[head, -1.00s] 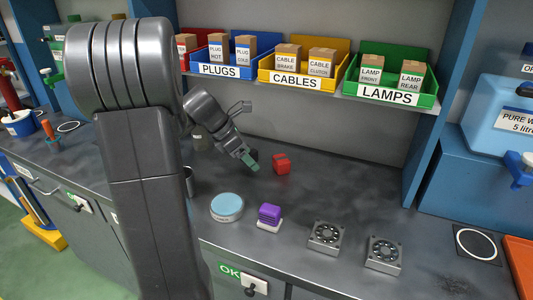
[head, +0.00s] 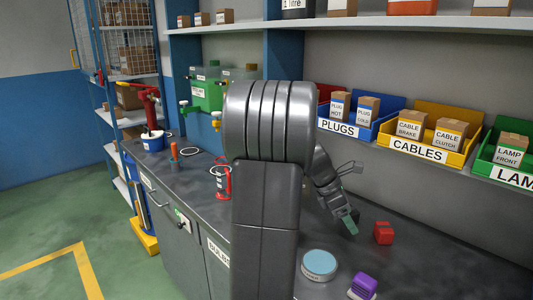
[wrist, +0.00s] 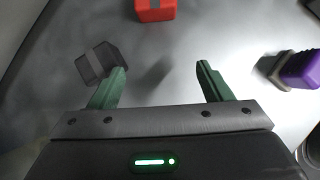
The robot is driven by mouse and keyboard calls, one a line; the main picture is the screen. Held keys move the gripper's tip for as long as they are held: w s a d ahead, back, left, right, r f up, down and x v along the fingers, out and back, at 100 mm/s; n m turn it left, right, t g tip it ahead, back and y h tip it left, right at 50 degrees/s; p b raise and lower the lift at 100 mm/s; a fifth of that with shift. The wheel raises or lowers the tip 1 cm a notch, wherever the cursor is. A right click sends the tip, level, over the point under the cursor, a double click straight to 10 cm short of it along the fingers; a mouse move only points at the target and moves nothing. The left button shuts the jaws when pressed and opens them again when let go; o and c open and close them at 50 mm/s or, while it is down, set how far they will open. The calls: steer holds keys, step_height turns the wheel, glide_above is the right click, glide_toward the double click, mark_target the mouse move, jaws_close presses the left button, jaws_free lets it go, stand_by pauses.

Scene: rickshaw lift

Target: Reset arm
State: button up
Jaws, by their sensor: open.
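My gripper (head: 349,224) hangs over the grey worktop, behind my large arm links in the head view. In the wrist view my gripper (wrist: 163,88) has its two green fingers wide apart with nothing between them. A red block (head: 383,233) stands on the worktop to the right of the gripper; it also shows in the wrist view (wrist: 156,9) beyond the fingers. A dark grey block (wrist: 101,63) is beside the left finger in the wrist view. A purple block (wrist: 301,69) on a pale base lies to the right.
A round blue-topped tin (head: 319,263) and the purple block (head: 364,285) stand near the worktop's front. A shelf holds the blue PLUGS bin (head: 362,126), yellow CABLES bin (head: 420,149) and green lamp bin (head: 507,173). Green floor (head: 50,220) is clear at the left.

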glide_toward(386, 227)
steer(key=x, duration=0.5)
steer(key=shift+w+a+f, duration=0.1)
steer(key=shift+f, duration=0.2)
steer(key=x, duration=0.5)
steer(key=shift+d, duration=0.2)
steer(key=shift+r, duration=0.1)
steer(key=shift+r, duration=0.15)
